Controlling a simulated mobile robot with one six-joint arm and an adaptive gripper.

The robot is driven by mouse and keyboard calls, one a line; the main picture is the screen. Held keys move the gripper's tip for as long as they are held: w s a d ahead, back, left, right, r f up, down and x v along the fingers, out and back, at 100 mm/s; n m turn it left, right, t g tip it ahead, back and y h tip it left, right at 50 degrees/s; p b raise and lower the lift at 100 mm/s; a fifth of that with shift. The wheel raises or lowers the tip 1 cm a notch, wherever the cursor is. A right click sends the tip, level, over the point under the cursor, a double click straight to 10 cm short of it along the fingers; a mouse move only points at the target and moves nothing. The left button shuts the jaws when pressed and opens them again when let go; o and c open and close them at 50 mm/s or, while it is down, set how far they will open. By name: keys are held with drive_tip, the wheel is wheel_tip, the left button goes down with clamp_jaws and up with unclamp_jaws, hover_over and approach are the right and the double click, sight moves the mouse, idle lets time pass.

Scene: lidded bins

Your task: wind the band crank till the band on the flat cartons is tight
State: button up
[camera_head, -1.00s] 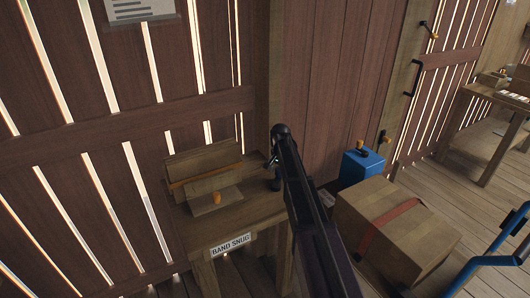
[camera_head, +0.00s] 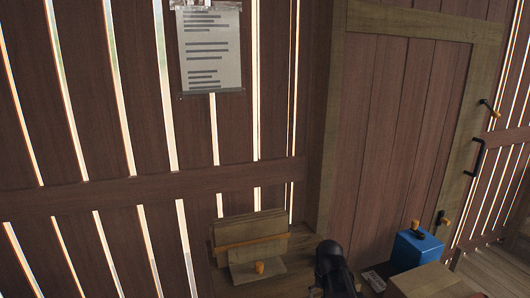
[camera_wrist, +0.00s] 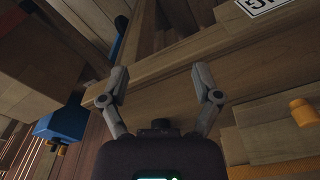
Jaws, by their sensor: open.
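The flat cartons (camera_head: 246,225) stand upright on a wooden bench by the slatted wall in the head view. An orange band (camera_head: 250,243) runs across them; I cannot tell how tight it is. An orange knob (camera_head: 259,267) is on the wooden piece in front of them, and an orange knob shows at the right of the wrist view (camera_wrist: 303,112). My gripper (camera_wrist: 161,68) is open and empty, its fingers apart over the bench edge, to the left of that knob. In the head view its fingertips are not clear.
A blue box (camera_head: 416,250) with an orange knob stands right of my arm, beside a large carton (camera_head: 428,281). It also shows in the wrist view (camera_wrist: 60,122). A printed sheet (camera_head: 210,48) hangs on the wall. A label (camera_wrist: 262,4) is on the bench edge.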

drive_tip(key=s+a+n, duration=0.1)
drive_tip(key=s+n, duration=0.1)
drive_tip(key=s, duration=0.5)
wheel_tip(320, 180, up, 9)
drive_tip(key=s+p, duration=0.2)
drive_tip(key=p, duration=0.6)
drive_tip(key=shift+s+f+g+p, duration=0.2)
drive_tip(key=shift+g+p, duration=0.1)
